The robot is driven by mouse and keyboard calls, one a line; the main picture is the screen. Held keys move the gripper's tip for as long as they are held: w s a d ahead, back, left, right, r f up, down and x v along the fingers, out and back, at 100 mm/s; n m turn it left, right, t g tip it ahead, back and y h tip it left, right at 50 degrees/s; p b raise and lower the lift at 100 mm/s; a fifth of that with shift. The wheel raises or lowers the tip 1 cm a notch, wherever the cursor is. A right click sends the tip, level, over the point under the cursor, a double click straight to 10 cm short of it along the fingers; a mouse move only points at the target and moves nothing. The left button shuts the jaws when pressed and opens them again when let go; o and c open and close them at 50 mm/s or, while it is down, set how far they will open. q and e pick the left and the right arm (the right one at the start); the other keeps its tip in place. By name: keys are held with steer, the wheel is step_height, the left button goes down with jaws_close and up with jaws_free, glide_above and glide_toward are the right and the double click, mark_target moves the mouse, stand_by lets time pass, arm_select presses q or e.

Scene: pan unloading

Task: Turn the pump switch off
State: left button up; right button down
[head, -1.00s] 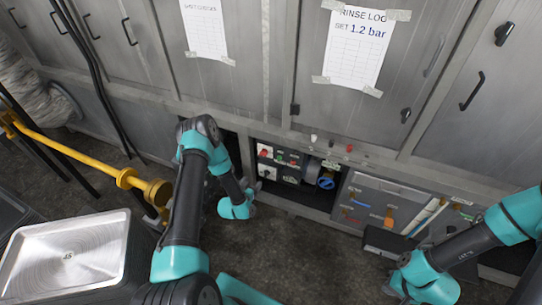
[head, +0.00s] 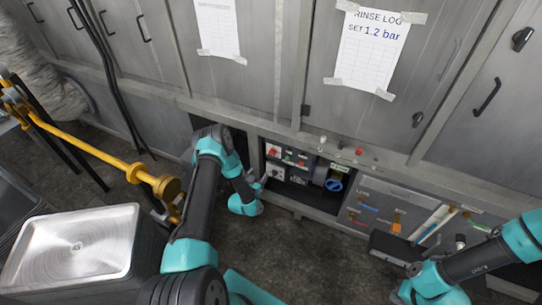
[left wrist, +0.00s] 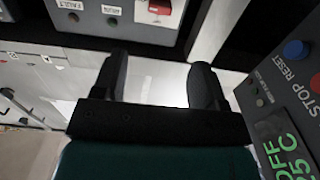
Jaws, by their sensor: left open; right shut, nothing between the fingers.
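A control panel (head: 285,164) with a red switch (head: 273,151), a white dial (head: 274,174) and small buttons sits in the low cabinet opening. I cannot read which one is the pump switch. My left gripper (head: 262,184) is just in front of the panel's lower left, open and empty. In the left wrist view its two fingers (left wrist: 164,82) are apart. A red switch (left wrist: 160,7) shows beyond them at the top edge, on a light panel with a "FAULT" label. My right gripper (head: 398,297) is low at the right, away from the panel, shut and partly hidden.
A grey box with a blue button (left wrist: 295,49), STOP and RESET labels and a green "OFF" display is close at the right in the left wrist view. A blue valve handle (head: 334,184) is right of the panel. Stacked metal pans (head: 75,245) and a yellow pipe (head: 95,150) are at the left.

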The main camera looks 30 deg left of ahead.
mark_target(271, 155)
arm_select(q)
steer(key=w, duration=0.4)
steer(key=w+a, duration=0.1)
steer(key=w, duration=0.9)
steer(key=shift+w+a, duration=0.15)
steer(key=shift+c, duration=0.3)
steer(key=c, duration=0.9)
steer(key=shift+o, duration=0.2)
